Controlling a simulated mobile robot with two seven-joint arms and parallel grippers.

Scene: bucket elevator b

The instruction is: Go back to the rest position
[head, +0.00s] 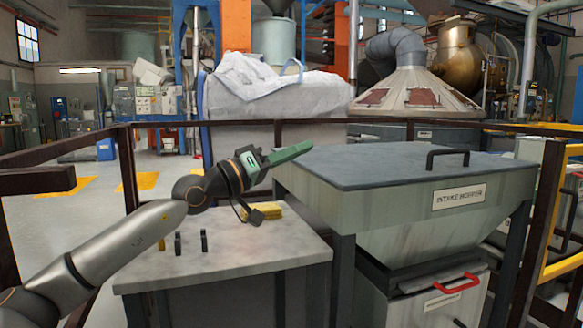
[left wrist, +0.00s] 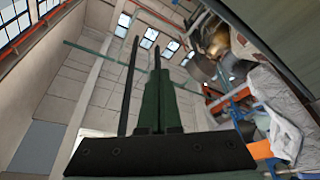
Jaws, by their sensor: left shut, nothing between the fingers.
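My left gripper (head: 290,153) is raised over the back right of the grey table, close to the left edge of the intake hopper's lid. Its green fingers are together with nothing between them, and they point right and slightly up in the head view. In the left wrist view, the closed fingers (left wrist: 158,98) point up toward the wall and windows. My right gripper is in neither view.
The intake hopper (head: 400,165) has a closed lid with a dark handle (head: 447,156). A red handle (head: 455,284) is below. The grey table (head: 215,262) holds a yellow block (head: 262,211) and small dark upright pieces (head: 203,240). Dark railings (head: 65,176) surround the area.

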